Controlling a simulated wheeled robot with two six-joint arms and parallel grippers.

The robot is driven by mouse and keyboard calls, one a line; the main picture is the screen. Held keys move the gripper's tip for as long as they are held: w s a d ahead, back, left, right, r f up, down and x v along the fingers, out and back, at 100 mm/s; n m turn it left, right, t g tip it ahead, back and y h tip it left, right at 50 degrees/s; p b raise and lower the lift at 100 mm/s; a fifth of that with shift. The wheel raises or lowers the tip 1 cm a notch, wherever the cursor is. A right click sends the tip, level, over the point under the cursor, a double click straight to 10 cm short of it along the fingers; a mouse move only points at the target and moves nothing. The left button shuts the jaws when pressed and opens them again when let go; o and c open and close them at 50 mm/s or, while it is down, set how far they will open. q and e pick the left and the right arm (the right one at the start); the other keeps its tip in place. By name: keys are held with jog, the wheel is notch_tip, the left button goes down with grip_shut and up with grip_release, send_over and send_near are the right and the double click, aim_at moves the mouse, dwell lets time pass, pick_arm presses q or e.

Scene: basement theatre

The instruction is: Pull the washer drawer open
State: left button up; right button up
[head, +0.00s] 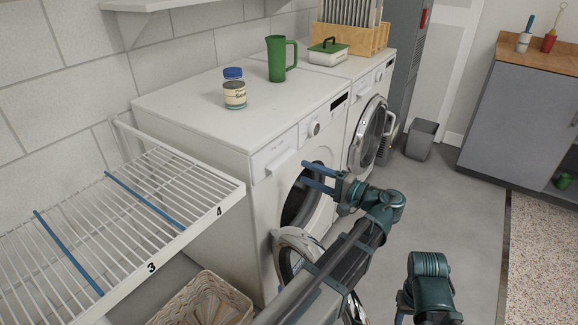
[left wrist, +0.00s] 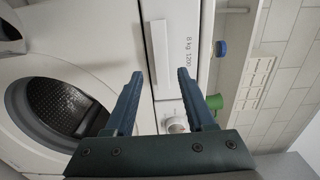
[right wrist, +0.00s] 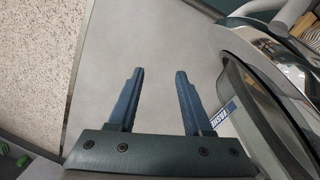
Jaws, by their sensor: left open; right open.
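The washer (head: 195,135) stands against the wall with its round door (head: 285,262) swung open. Its drawer (head: 280,165) is at the upper left of the front, with a white bar handle; it looks closed. The drawer handle (left wrist: 160,58) also shows in the left wrist view, beyond and between the fingertips. My left gripper (head: 306,174) is open, empty and in front of the washer's door opening, apart from the handle. My right gripper (right wrist: 157,72) is open and empty above bare floor; the open door's rim (right wrist: 262,105) is to its right.
A jar (head: 234,90) and a green pitcher (head: 278,58) stand on the washer. A second machine (head: 369,125) is beyond it. A wire rack (head: 130,225) with blue strips and a wicker basket (head: 205,303) are at left.

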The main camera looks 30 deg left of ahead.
aim_at(285, 165)
pick_arm(q)
jog(key=a, duration=0.7)
jog(key=shift+w, duration=0.3)
grip_shut()
jog(key=shift+s+f, duration=0.1)
dwell(1.0)
